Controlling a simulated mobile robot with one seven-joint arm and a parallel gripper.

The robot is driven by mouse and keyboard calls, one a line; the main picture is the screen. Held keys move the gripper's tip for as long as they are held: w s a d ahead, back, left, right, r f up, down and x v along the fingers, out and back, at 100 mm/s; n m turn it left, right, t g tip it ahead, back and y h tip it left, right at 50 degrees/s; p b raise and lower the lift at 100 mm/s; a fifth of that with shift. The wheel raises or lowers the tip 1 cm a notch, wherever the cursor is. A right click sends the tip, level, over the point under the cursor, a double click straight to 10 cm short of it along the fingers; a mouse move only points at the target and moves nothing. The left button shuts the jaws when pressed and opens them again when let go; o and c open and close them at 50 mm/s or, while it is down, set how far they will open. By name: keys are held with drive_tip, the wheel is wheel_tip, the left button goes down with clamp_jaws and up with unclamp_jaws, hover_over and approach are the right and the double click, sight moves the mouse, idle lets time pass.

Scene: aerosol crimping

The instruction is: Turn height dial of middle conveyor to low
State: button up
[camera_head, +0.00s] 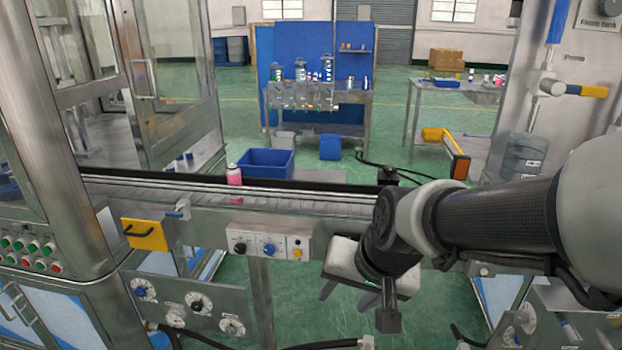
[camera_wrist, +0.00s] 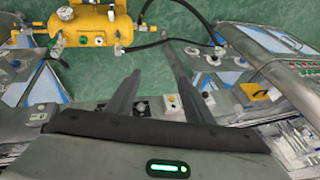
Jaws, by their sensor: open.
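The middle conveyor (camera_head: 300,203) runs across the head view. On its front is a small control panel (camera_head: 283,258) with a black dial (camera_head: 240,248), a blue dial (camera_head: 268,248) and a yellow button (camera_head: 297,253). Their labels are too small to read, so I cannot tell which dial sets height. My gripper (camera_head: 357,291) is in front of the conveyor, right of and a little below the panel, apart from it. In the wrist view my gripper (camera_wrist: 153,63) is open and empty, its two long fingers spread; the conveyor front is partly hidden behind them.
A pink can (camera_head: 234,175) stands on the belt. A yellow handled box (camera_head: 145,235) is left of the panel. A lower panel (camera_head: 175,310) carries several more dials. A yellow tank (camera_wrist: 92,25) with hoses stands on the floor. A glass-doored machine (camera_head: 160,80) stands left.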

drive_tip(key=w+f+m+h+b, duration=0.1)
drive_tip(key=w+f+m+h, duration=0.15)
drive_tip(key=f, duration=0.95)
drive_tip(key=w+f+m+h+b, duration=0.1)
drive_tip(key=w+f+m+h, duration=0.15)
drive_tip(key=f, duration=0.95)
drive_tip(key=w+d+f+t+h+b, duration=0.1)
drive_tip(key=w+d+f+t+h, duration=0.15)
drive_tip(key=w+d+f, duration=0.2)
drive_tip(key=w+a+r+n+t+y+b, duration=0.2)
drive_tip(key=w+r+n+t, duration=0.5)
drive_tip(key=t, duration=0.4)
drive_tip(key=w+d+r+m, duration=0.1)
drive_tip(key=w+d, duration=0.2)
drive_tip(key=w, duration=1.4)
drive_tip(key=shift+d+g+b, duration=0.15)
drive_tip(key=shift+g+b, duration=0.2)
drive_tip(key=shift+b, duration=0.05)
